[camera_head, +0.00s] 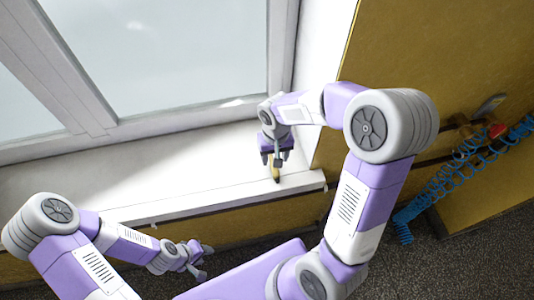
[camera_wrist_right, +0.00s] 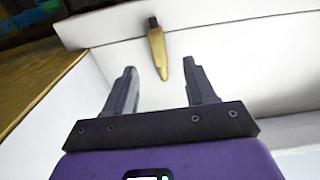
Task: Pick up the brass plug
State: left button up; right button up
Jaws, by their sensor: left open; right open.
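The brass plug (camera_wrist_right: 157,52) is a slim, gold-coloured tapered piece with a dark end. It lies on the white window sill near the front edge, and it also shows in the head view (camera_head: 275,172). My right gripper (camera_head: 275,158) is over the sill just behind the plug. In the right wrist view the jaws (camera_wrist_right: 160,72) are open and empty, with the plug's narrow tip in line with the gap between the fingertips. My left gripper (camera_head: 204,261) is low, in front of the sill, far from the plug; it is open and seems empty.
The white sill (camera_head: 190,168) runs under a window (camera_head: 165,50) and is otherwise clear. A yellow-brown wall panel (camera_head: 410,45) stands to the right. Brass-coloured pipe fittings (camera_head: 470,132) and a coiled blue hose (camera_head: 440,185) hang there. The floor (camera_head: 450,265) is dark.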

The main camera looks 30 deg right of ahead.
aim_at(275, 170)
jog(key=f, duration=0.2)
jog(key=f+b, duration=0.1)
jog(key=f, duration=0.4)
jog(key=shift+s+b, duration=0.3)
jog(key=shift+b, duration=0.05)
jog(key=shift+r, duration=0.1)
grip_shut()
